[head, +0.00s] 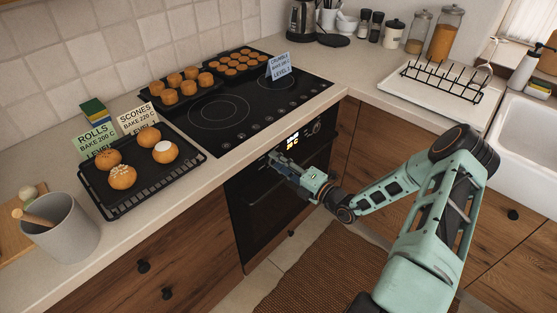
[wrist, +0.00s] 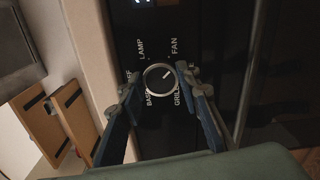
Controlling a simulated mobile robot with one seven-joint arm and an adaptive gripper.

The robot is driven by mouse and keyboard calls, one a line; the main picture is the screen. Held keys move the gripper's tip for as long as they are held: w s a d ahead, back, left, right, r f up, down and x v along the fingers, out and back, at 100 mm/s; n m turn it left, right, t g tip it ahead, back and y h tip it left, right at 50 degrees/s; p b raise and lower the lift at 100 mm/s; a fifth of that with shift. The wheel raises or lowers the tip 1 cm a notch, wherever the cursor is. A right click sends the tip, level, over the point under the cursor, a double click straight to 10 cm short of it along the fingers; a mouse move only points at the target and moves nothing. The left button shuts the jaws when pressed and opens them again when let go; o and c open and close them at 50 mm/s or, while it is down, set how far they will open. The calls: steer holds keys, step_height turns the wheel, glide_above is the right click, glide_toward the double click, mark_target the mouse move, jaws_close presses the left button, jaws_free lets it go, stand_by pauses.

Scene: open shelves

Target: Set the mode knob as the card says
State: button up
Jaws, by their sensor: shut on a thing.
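The mode knob (wrist: 159,79) is a round dark knob with a pale rim on the black oven panel. Its white mark points to the upper right, toward the FAN label (wrist: 174,46). LAMP, GRILL and partly hidden labels ring it. My gripper (wrist: 159,75) is shut on the knob, one finger on each side. In the head view my gripper (head: 273,158) is at the oven front and hides the knob. Cards stand by the food: rolls (head: 95,138), scones (head: 137,119) and a blue card (head: 279,66) reading BAKE and LEVEL; their small print is partly unclear.
The lit oven display (head: 292,141) is just above my gripper. The oven door (head: 262,208) is shut below. A tray of rolls and scones (head: 112,207) and a grey crock (head: 62,230) stand on the left counter. The hob (head: 222,112) holds more baking trays.

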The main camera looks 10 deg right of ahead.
steer(key=m+p, duration=0.1)
steer(key=m, duration=0.3)
steer(key=shift+m, duration=2.2)
steer(key=shift+f, duration=0.1)
steer(key=o, duration=1.2)
steer(key=shift+c, duration=0.2)
steer(key=v, duration=1.2)
